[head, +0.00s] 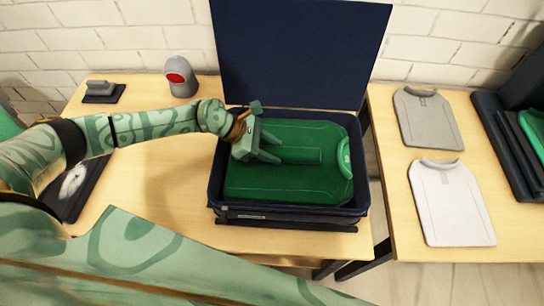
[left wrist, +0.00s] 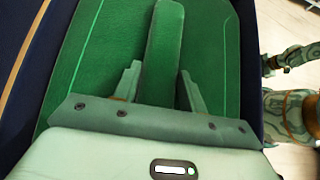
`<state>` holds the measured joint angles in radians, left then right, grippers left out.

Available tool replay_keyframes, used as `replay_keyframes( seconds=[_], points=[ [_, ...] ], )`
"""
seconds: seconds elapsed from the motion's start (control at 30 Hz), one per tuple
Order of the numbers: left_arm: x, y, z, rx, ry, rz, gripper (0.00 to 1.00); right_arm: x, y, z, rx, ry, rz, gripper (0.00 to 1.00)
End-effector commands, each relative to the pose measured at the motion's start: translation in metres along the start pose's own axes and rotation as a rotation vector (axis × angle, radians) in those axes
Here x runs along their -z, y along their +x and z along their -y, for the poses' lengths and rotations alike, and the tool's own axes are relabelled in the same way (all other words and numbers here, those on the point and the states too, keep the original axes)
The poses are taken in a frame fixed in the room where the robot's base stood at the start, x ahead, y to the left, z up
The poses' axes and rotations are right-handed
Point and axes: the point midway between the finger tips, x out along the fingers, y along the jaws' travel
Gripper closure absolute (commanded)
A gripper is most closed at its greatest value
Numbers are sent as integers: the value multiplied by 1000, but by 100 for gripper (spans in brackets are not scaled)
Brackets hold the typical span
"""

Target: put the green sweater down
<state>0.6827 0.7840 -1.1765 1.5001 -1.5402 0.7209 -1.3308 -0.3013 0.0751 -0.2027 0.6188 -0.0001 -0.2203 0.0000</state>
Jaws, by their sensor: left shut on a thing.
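The green sweater (head: 290,182) lies folded and flat inside the dark blue open case (head: 218,190), its collar toward the right. It fills most of the case floor. My left gripper (head: 277,148) is over the left part of the sweater, shut on the raised strip along its middle. In the left wrist view the green sweater (left wrist: 90,60) fills the picture, and its strip stands between the two fingers of my left gripper (left wrist: 160,82).
The case's lid (head: 300,50) stands open at the back. A grey rounded device (head: 181,76) with a red face is at the back left. On the right table (head: 390,190) lie a grey shirt (head: 428,120) and a white shirt (head: 452,203), with another dark case (head: 490,110) beyond.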

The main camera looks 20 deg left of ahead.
Motion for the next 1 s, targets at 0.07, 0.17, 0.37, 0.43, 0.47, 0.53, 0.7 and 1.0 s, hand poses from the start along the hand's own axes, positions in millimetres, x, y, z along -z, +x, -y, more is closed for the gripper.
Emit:
replay_keyframes(
  seconds=[0.07, 0.17, 0.37, 0.43, 0.47, 0.53, 0.7, 1.0],
  points=[
    [5, 5, 0, 0, -2, 2, 100, 0, 3, -2, -2, 0, 0, 64],
    [18, 16, 0, 0, -4, 2, 100, -2, 8, -3, -3, 1, 3, 64],
    [28, 24, 0, -1, -1, 3, 100, -3, 11, -5, -6, 1, 5, 64],
    [27, 24, 0, -1, 0, 3, 100, -3, 11, -6, -7, 1, 4, 64],
    [27, 23, 0, -1, 0, 3, 100, -3, 11, -6, -7, 1, 4, 64],
    [27, 24, 0, -1, 0, 3, 100, -3, 11, -6, -7, 1, 4, 64],
    [31, 26, 0, 0, -1, 0, 44, -3, 14, -5, -6, 1, 5, 64],
    [30, 25, 0, 0, -1, 0, 37, -3, 13, -5, -6, 1, 4, 64]
  ],
)
